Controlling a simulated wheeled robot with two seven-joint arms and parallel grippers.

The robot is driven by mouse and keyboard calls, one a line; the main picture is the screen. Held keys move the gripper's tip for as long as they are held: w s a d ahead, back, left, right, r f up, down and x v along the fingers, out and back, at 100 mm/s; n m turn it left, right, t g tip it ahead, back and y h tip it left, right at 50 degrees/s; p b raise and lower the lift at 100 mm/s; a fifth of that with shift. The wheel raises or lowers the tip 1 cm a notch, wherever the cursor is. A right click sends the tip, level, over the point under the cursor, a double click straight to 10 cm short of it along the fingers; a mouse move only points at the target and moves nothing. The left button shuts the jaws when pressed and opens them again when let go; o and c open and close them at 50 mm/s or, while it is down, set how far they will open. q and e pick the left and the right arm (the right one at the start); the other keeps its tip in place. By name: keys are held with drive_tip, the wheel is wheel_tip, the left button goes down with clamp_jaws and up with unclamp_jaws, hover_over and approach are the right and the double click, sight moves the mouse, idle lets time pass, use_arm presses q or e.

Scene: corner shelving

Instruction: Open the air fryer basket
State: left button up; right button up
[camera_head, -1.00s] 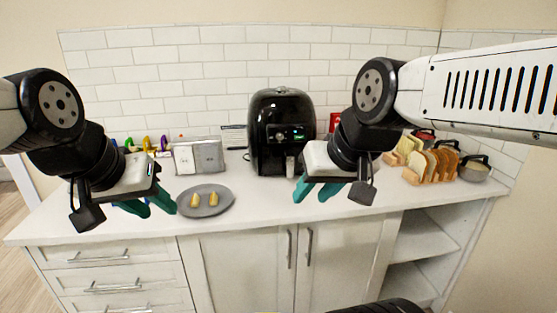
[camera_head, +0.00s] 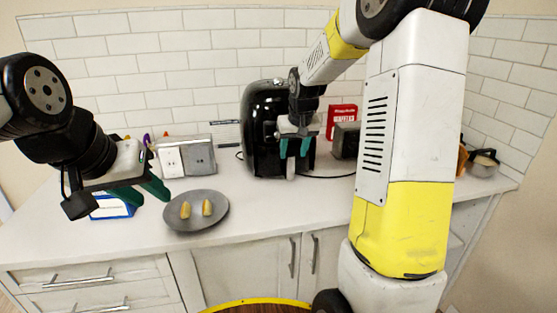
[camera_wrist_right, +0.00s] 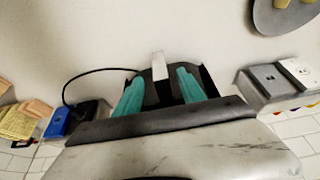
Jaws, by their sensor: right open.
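The black air fryer (camera_head: 261,125) stands on the counter against the tiled wall, its front partly covered by my right gripper. Its light silver basket handle (camera_head: 291,170) shows just below that gripper. My right gripper (camera_head: 295,147) is open and points down in front of the fryer. In the right wrist view, its teal fingers (camera_wrist_right: 160,92) are spread, with the silver handle (camera_wrist_right: 158,66) in line with the gap between them. I cannot tell whether they touch it. The basket looks closed. My left gripper (camera_head: 140,193) is open and empty over the counter at the left.
A grey plate (camera_head: 196,222) with two yellow pieces lies left of the fryer. A red box (camera_head: 341,119) and a pot (camera_head: 483,164) are to the right. My right arm hides much of the right counter.

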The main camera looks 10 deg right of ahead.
sight(291, 161)
drive_tip(key=shift+w+f, duration=0.65)
drive_tip(key=shift+f, duration=0.05)
drive_tip(key=x, duration=0.7)
drive_tip(key=shift+c, duration=0.5)
clamp_jaws()
idle(0.4)
